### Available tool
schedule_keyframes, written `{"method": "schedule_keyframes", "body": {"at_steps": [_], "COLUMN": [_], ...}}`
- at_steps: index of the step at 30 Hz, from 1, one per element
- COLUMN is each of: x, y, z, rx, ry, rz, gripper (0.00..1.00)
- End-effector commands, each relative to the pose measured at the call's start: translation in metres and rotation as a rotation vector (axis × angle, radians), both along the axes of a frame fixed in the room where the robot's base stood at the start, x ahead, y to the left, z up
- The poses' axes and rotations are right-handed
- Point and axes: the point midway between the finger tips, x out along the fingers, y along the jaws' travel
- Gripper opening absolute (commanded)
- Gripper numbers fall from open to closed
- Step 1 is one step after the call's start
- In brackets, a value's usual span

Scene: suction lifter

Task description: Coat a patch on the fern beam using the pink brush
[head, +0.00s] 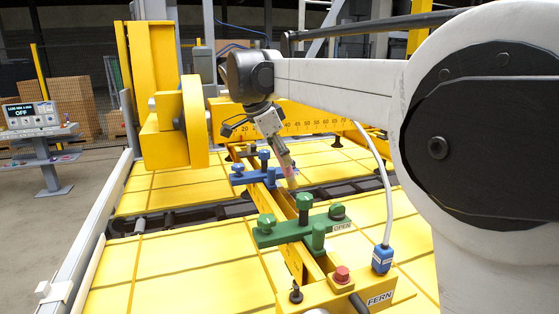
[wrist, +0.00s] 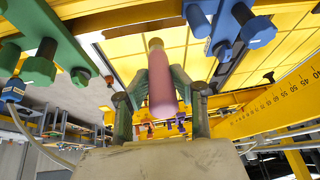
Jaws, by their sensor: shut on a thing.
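My gripper (head: 284,158) is shut on the pink brush (head: 289,178) and holds it pointing down over the fern beam. In the wrist view the pink brush (wrist: 162,88) sits between both fingers, with a pale yellowish tip pointing away from the gripper. The brush is between the green clamp (head: 297,228) and the blue clamp (head: 262,176) in the head view. I cannot tell whether its tip touches the beam. No coated patch is clear to see.
A red button (head: 342,274) and a blue plug (head: 382,258) with a grey cable are near the beam's front end. Yellow panels (head: 175,270) spread on both sides. A yellow upright frame (head: 160,90) stands behind left. A console reading OFF (head: 33,118) stands far left.

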Motion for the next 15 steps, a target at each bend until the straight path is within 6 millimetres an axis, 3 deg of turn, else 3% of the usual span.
{"method": "schedule_keyframes", "body": {"at_steps": [15], "x": [0.002], "y": [-0.006], "z": [0.047], "rx": [0.000], "ry": [0.000], "rz": [-0.008], "gripper": [0.00]}}
